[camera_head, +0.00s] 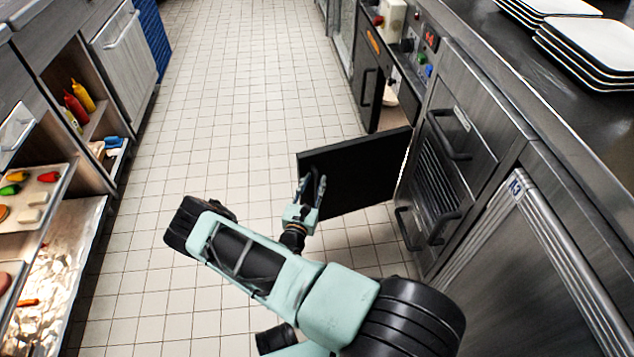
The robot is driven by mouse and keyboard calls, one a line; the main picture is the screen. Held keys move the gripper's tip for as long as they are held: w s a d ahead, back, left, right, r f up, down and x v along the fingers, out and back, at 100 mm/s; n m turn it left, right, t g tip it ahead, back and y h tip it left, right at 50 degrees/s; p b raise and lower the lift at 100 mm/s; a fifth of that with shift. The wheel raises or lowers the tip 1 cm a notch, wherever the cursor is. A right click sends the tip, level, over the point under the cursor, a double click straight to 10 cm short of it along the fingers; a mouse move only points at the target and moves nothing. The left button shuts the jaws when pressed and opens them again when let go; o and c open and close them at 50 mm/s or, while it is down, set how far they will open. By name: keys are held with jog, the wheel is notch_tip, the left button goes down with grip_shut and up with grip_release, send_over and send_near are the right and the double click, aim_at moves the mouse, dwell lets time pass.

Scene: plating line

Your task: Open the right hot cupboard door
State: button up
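The right hot cupboard door (362,176) is a dark panel that stands swung far out into the aisle. Its hinge side is at the cabinet on the right, and its free edge points left. My gripper (312,183) is at the door's free end, in front of its face. The two fingers show apart, with a dark strip, perhaps the door handle, between or behind them. I cannot tell whether they grip it. The other hot cupboard door (368,88), with a dark bar handle, looks shut farther up the line.
Steel drawers (458,145) with dark handles stand just right of the open door. Stacked plates (590,45) are on the counter. A shelf unit with sauce bottles (76,102) and a food tray (40,200) line the left. The tiled floor (240,90) between is clear.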

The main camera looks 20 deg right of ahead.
jog(key=shift+s+d, duration=0.15)
jog(key=shift+d, duration=0.1)
jog(key=v, duration=0.7)
jog(key=shift+a, duration=0.25)
jog(key=shift+s, duration=0.1)
